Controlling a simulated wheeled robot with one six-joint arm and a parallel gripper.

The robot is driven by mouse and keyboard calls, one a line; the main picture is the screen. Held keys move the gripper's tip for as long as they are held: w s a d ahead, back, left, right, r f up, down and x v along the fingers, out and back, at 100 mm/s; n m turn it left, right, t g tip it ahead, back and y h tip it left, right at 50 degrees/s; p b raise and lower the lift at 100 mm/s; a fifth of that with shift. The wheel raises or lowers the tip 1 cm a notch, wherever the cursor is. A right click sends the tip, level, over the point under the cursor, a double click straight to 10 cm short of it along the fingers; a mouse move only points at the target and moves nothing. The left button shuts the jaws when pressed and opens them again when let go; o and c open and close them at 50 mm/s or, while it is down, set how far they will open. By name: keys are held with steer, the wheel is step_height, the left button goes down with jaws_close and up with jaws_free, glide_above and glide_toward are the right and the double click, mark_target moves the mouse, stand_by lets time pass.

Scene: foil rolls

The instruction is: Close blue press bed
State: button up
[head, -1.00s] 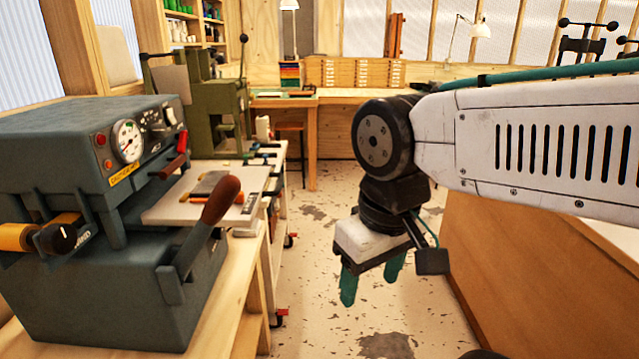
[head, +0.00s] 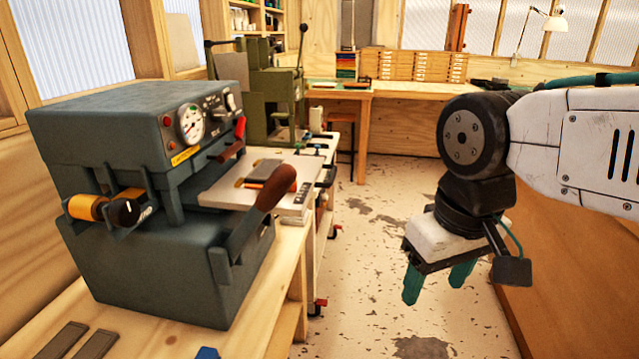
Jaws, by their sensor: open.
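The blue press (head: 150,150) is a blue-grey machine on the wooden bench at the left, with a gauge and red lever on its front. Its flat light-grey bed (head: 225,194) sticks out to the right from the slot between the upper and lower body. A dark block with orange parts (head: 268,177) lies on the bed. A brown-handled lever (head: 276,187) rises in front of the bed. My gripper (head: 437,284) hangs to the right of the press over the floor, apart from it, its green fingers spread, pointing down and empty.
A green press (head: 270,95) stands behind on a white cart. Two dark bars (head: 80,342) and a blue item (head: 207,352) lie on the wooden bench (head: 150,338) in front. A wooden cabinet (head: 505,265) stands at the right. The speckled floor (head: 375,270) between is open.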

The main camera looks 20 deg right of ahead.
steer(key=shift+d+f, duration=0.2)
steer(key=shift+d, duration=0.05)
steer(key=c, duration=0.5)
steer(key=w, duration=0.2)
steer(key=w+d+m+g, duration=0.1)
steer(key=shift+w+d, duration=0.1)
steer(key=shift+w, duration=0.25)
jaws_close()
steer(key=w+d+r+m+t+y, duration=0.1)
steer(key=w+d+r+m+t, duration=0.2)
steer(key=w, duration=1.2)
steer(key=w+d+r+m+t+y, duration=0.1)
steer(key=w+d+r+t, duration=0.35)
steer(key=w, duration=1.05)
steer(key=w+a+f+g, duration=0.1)
steer(key=w+a+f, duration=0.3)
steer(key=w+f, duration=0.2)
steer(key=shift+w+a+f, duration=0.2)
steer(key=shift+w+f, duration=0.05)
steer(key=shift+f, duration=1.15)
steer(key=shift+g, duration=0.25)
